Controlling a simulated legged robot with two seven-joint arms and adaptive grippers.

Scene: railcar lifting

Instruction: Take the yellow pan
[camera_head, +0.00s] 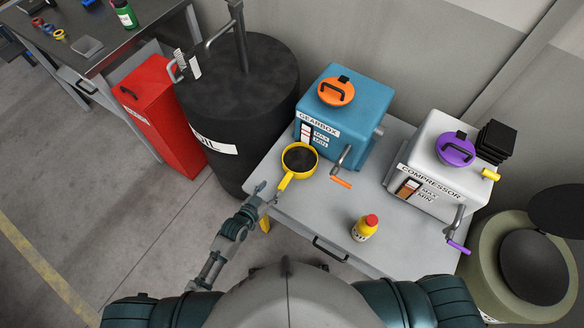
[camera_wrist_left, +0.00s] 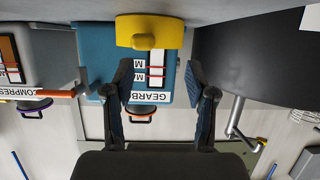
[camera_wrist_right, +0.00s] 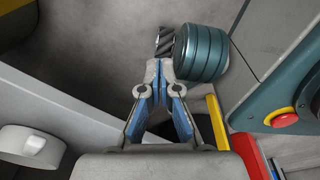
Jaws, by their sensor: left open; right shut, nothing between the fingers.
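The yellow pan (camera_head: 300,160) stands on the grey table in front of the blue gearbox, with dark contents and its handle pointing toward me and slightly left. In the left wrist view the pan (camera_wrist_left: 150,30) is at the top centre, its handle end facing the camera. My left gripper (camera_head: 264,192) is at the table's left edge, just short of the handle's end. In the left wrist view its fingers (camera_wrist_left: 158,75) are spread, with nothing between them. My right gripper (camera_wrist_right: 160,65) shows only in the right wrist view, its fingers together and empty.
The blue gearbox (camera_head: 345,115) and the white compressor (camera_head: 433,160) stand at the table's back. A yellow bottle with a red cap (camera_head: 365,228) stands near the front. A black oil drum (camera_head: 240,110) and a red bin (camera_head: 160,115) are left of the table (camera_head: 300,215).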

